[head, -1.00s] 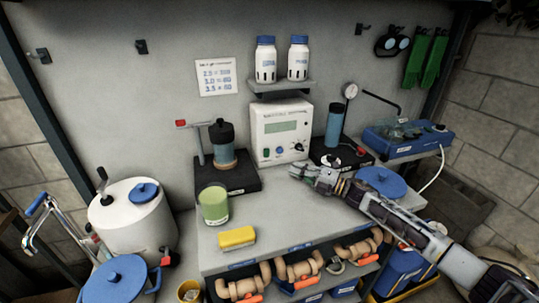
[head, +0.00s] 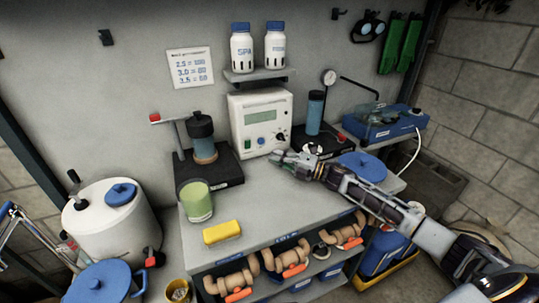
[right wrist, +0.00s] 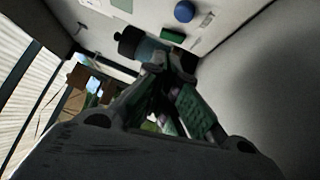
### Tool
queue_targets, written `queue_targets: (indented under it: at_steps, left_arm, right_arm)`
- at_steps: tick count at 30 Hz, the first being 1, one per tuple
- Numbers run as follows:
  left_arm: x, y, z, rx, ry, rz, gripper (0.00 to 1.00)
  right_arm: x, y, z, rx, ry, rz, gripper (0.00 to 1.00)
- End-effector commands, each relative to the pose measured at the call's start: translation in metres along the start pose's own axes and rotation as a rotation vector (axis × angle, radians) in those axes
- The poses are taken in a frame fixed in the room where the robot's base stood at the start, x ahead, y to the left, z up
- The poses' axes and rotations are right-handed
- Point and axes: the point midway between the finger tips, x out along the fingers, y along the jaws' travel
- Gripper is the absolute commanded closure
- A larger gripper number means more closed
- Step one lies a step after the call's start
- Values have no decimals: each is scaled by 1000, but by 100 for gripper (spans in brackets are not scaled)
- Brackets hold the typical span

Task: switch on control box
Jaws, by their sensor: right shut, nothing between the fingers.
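The control box (head: 262,120) is a white box with a grey-green display, standing at the back of the workbench below a small shelf. Its lower front has a green button (head: 249,145), a blue button (head: 261,142) and a dark knob (head: 281,137). My right gripper (head: 274,158) is shut and empty, just in front of the box's lower edge; I cannot tell whether it touches. In the right wrist view its fingers (right wrist: 168,78) are together, with a white panel and a round blue button (right wrist: 184,11) beyond.
A black stand with a dark canister (head: 202,140) is left of the box; a blue cylinder (head: 315,112) stands right. A green cup (head: 197,201) and yellow sponge (head: 222,232) lie front left. A blue lid (head: 362,166) is by my right arm. The bench's middle front is clear.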

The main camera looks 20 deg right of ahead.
Motion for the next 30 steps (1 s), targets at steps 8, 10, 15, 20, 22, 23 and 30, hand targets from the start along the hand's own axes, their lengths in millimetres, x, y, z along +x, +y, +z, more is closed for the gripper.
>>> queue_targets:
  at_steps: [8,10,15,20,22,23,30]
  left_arm:
    - [0,0,3,0,-2,0,64]
    - [0,-1,5,0,-5,-1,64]
    - [0,-1,8,1,-7,-1,64]
    - [-1,-2,6,1,-3,-2,64]
    - [-1,-3,5,2,-1,-3,64]
    - [-1,-3,4,2,-1,-3,64]
    - [-1,-5,3,2,0,-5,64]
  right_arm:
    - [17,2,0,0,1,3,100]
    - [23,1,0,0,2,2,100]
    - [37,1,0,-1,0,2,100]
    - [50,1,0,0,1,2,100]
    - [57,1,0,0,1,2,100]
    - [59,1,0,0,1,2,100]
    - [80,2,0,0,0,2,100]
